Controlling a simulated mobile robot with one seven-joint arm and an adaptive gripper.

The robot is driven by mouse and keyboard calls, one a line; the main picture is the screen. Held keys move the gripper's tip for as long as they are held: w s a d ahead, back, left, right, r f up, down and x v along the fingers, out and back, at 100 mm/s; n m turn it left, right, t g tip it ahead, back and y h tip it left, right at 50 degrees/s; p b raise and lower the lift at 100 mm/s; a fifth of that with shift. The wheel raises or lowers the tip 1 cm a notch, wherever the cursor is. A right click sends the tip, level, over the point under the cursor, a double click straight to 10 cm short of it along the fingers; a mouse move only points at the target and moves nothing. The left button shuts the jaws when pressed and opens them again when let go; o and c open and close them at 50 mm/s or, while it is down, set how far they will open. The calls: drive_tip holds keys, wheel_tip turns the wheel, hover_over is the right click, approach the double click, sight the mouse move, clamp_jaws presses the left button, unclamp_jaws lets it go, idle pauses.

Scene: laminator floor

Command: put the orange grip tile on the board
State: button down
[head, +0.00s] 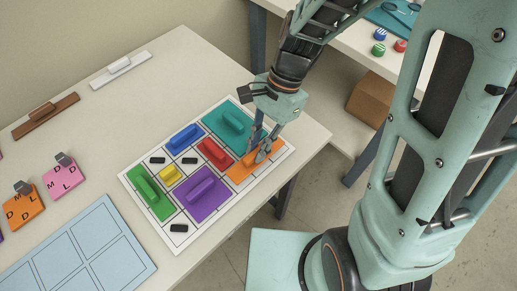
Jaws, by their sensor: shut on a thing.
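The orange grip tile (240,172) lies at the right side of the white board (158,220), over the board's surface. My gripper (262,150) points down at the tile and is shut on its grip; the fingers hide most of that grip. The tile looks flat, but I cannot tell if it touches the board. The board also bears a teal tile (222,132), a blue tile (184,139), a red tile (214,153), a yellow tile (170,176), a green tile (150,197) and a purple tile (203,201).
Small black pieces (179,228) lie in some board cells. A pale blue gridded panel (88,235), pink (62,178) and orange (24,207) letter blocks, and brown (45,115) and white (121,70) bars stand left. A second table holds colored round pieces (379,49). A brown box (369,99) sits below.

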drive_tip(key=shift+f+b, duration=0.4)
drive_tip(key=shift+f, duration=0.45)
drive_tip(key=shift+s, duration=0.1)
drive_tip(key=c, duration=1.9)
unclamp_jaws()
drive_tip(key=shift+f, duration=0.1)
drive_tip(key=shift+c, duration=0.2)
drive_tip(key=p+v, duration=0.2)
drive_tip(key=v, duration=1)
drive_tip(key=shift+d, duration=0.15)
